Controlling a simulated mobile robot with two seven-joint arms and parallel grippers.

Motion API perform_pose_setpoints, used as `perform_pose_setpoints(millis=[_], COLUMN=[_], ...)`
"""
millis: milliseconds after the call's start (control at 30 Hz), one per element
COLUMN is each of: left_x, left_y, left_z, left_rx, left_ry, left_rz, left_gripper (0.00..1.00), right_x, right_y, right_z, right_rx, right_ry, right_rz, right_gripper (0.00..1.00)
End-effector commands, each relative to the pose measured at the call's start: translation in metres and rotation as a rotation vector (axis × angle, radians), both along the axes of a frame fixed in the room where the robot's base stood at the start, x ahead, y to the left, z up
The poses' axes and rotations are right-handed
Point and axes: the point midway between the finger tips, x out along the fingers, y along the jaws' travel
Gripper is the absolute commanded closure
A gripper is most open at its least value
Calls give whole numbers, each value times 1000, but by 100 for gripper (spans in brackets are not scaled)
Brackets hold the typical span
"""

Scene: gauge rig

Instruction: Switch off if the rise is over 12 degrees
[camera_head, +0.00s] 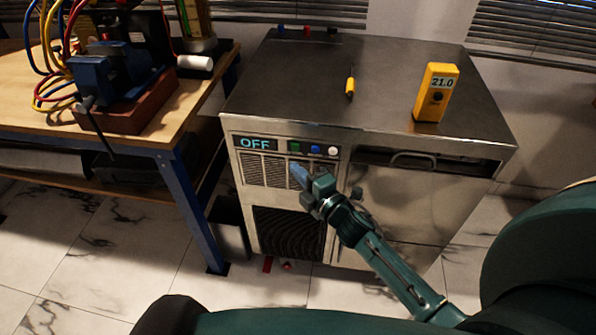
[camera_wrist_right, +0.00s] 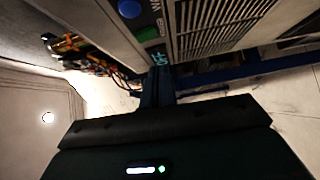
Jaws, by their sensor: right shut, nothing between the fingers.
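A steel cabinet (camera_head: 410,205) has a front panel whose display (camera_head: 255,143) reads OFF. Beside the display are a green button (camera_head: 295,147), a blue button (camera_head: 315,150) and a white button (camera_head: 332,151). In the right wrist view I see the blue button (camera_wrist_right: 130,8), the green button (camera_wrist_right: 147,33) and the display (camera_wrist_right: 160,58). A yellow meter (camera_head: 436,93) stands on the cabinet top and reads 21.0. My right gripper (camera_head: 298,172) is shut and empty, just below the buttons in front of the grille; contact is unclear. My left gripper is not in view.
A yellow and black probe (camera_head: 350,84) lies on the cabinet top. A wooden workbench (camera_head: 180,125) on the left carries a blue vise (camera_head: 105,80) and coloured hoses. A dark bin (camera_head: 230,232) stands between bench and cabinet. The tiled floor in front is mostly clear.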

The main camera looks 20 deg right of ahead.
Motion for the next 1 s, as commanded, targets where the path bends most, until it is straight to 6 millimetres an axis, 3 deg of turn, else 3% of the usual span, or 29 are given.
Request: perform_pose_setpoints(millis=[33, 200, 400, 600, 1000], left_x=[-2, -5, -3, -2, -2], left_y=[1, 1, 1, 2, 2], left_z=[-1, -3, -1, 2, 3], left_rx=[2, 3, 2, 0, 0], left_ry=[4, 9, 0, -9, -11], left_rz=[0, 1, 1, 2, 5], left_gripper=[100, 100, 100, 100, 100], right_x=[-18, -57, -86, -95, -95], right_y=[-4, -13, -20, -22, -22], right_z=[-5, -8, -9, -10, -10], right_rx=[-1, -1, 0, -1, 0], right_ry=[8, 7, 4, 3, 3], right_rz=[0, 0, 2, 2, 3], right_gripper=[100, 100, 100, 100, 100])
